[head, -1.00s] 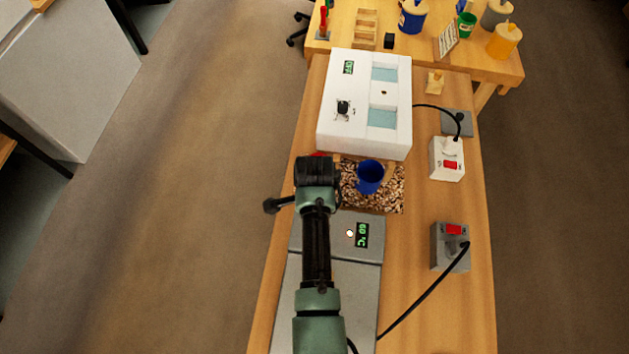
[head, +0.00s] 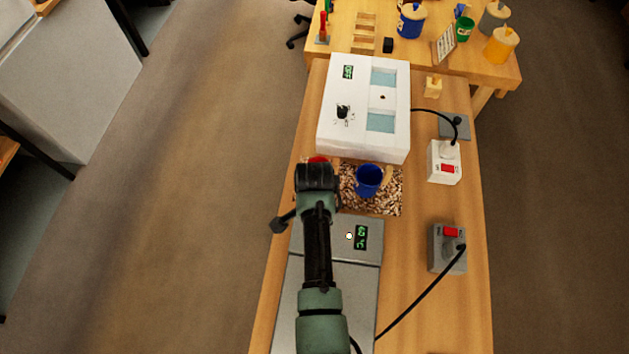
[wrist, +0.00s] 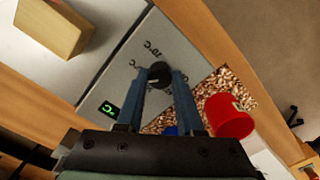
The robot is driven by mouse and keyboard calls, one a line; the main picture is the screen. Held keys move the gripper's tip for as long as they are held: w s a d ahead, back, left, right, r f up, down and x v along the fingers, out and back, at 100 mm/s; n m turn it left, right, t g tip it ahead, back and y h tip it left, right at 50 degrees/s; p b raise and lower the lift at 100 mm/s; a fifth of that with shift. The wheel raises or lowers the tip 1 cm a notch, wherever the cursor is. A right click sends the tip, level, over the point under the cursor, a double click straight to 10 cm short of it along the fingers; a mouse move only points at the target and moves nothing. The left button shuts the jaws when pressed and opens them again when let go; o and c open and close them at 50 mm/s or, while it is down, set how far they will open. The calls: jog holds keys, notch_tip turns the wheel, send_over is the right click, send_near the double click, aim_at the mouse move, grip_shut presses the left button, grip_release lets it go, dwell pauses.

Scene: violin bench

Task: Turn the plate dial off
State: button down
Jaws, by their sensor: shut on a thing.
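The grey plate (head: 342,230) lies on the wooden bench, with a green display (head: 361,237) that seems to read about 60 °C and a small lit lamp (head: 349,236). In the wrist view, the black plate dial (wrist: 159,71) stands on the plate (wrist: 118,78) among printed temperature marks, and the green display (wrist: 109,109) shows too. My gripper (wrist: 161,79) has its two blue fingers on either side of the dial and is shut on it. In the head view my arm hides the dial and the fingers. I cannot read which mark the dial points to.
A red cup (wrist: 229,115) and a blue cup (head: 368,181) stand by the pebbled mat (head: 386,204), close to my gripper. A wooden block (wrist: 52,25) shows near the plate. A white box (head: 350,137), a grey switch box (head: 447,256) and cables stand around.

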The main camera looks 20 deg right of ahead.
jog(key=n+p, duration=0.1)
jog(key=n, duration=0.2)
jog(key=shift+n, duration=0.3)
jog(key=n, duration=0.3)
jog(key=shift+n+p, duration=0.3)
jog(key=shift+p, duration=0.1)
jog(key=n, duration=0.3)
jog(key=shift+n+p, duration=0.35)
jog(key=shift+n, duration=0.05)
jog(key=n, duration=0.4)
jog(key=shift+p, duration=0.3)
jog(key=n, duration=0.8)
jog(key=shift+n+p, duration=0.3)
jog(key=shift+p, duration=0.05)
jog(key=n, duration=0.3)
jog(key=shift+n, duration=2.4)
